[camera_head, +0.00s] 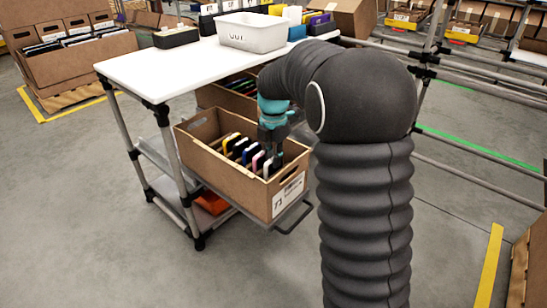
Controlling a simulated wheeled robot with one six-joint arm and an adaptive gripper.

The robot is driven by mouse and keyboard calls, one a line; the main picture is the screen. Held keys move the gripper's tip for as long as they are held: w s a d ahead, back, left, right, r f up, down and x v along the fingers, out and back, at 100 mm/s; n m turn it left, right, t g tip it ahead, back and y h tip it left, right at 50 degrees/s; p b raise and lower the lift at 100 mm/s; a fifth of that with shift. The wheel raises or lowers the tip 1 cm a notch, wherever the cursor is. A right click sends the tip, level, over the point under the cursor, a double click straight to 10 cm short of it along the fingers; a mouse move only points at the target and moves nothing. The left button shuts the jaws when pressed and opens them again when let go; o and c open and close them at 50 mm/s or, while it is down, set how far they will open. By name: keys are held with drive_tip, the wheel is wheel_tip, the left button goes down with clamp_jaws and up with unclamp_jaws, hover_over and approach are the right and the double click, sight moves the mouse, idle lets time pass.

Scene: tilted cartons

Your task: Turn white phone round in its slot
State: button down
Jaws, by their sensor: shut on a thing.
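The white phone (267,168) stands on edge at the near right end of a row of phones in the tilted brown carton (203,133). My gripper (272,158) reaches down into that carton from above and is shut on the white phone. The fingertips are small and dark here, so the exact grip is hard to see. The phone's lower part is hidden in its slot. A pink phone (258,160) stands just to its left, with blue, black and yellow ones (228,142) further along the row.
The carton sits on a tilted shelf below a white tabletop (180,70). Another carton (212,96) with phones stands behind it. A white bin (252,33) and dark trays (176,37) are on the tabletop. Metal rails run at the right. The floor in front is clear.

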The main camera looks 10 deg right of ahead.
drive_tip(key=c, duration=1.1)
unclamp_jaws()
drive_tip(key=shift+r, duration=0.1)
wheel_tip(320, 180, up, 12)
drive_tip(key=shift+f, duration=0.1)
wheel_tip(320, 180, up, 7)
drive_tip(key=p, duration=0.7)
